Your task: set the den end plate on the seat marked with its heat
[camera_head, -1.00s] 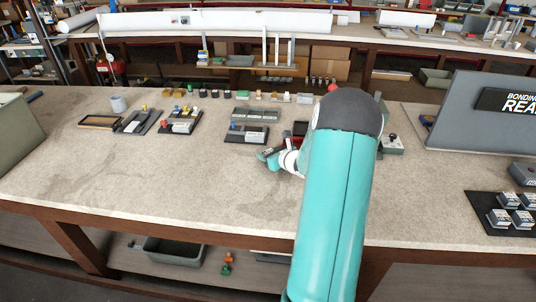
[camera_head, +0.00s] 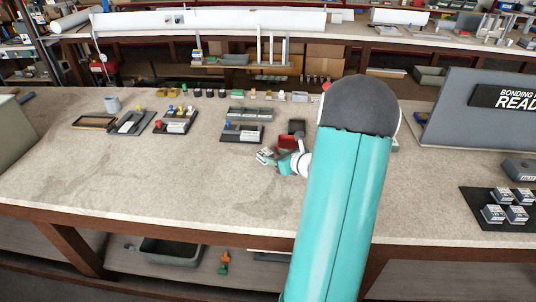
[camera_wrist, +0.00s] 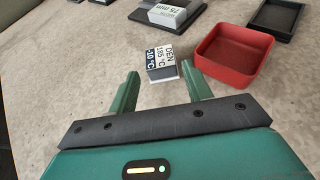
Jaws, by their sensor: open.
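A small block with a white and dark label reading DEN, 185 °C and what looks like -10 °C (camera_wrist: 160,64) sits on the bench just beyond my fingertips in the wrist view. My gripper (camera_wrist: 158,72) is open, one finger to each side of the block's near end, and a gap shows between them. In the head view my gripper (camera_head: 268,160) is low over the bench, by a small pale block (camera_head: 264,151). The seat marked with this heat cannot be made out.
A red tray (camera_wrist: 234,50) is close right of the block, with a black tray (camera_wrist: 276,18) beyond. A dark board (camera_wrist: 163,25) carries a white labelled block. In the head view a dark mat (camera_head: 485,222) with several labelled blocks is at the right. The bench's left front is clear.

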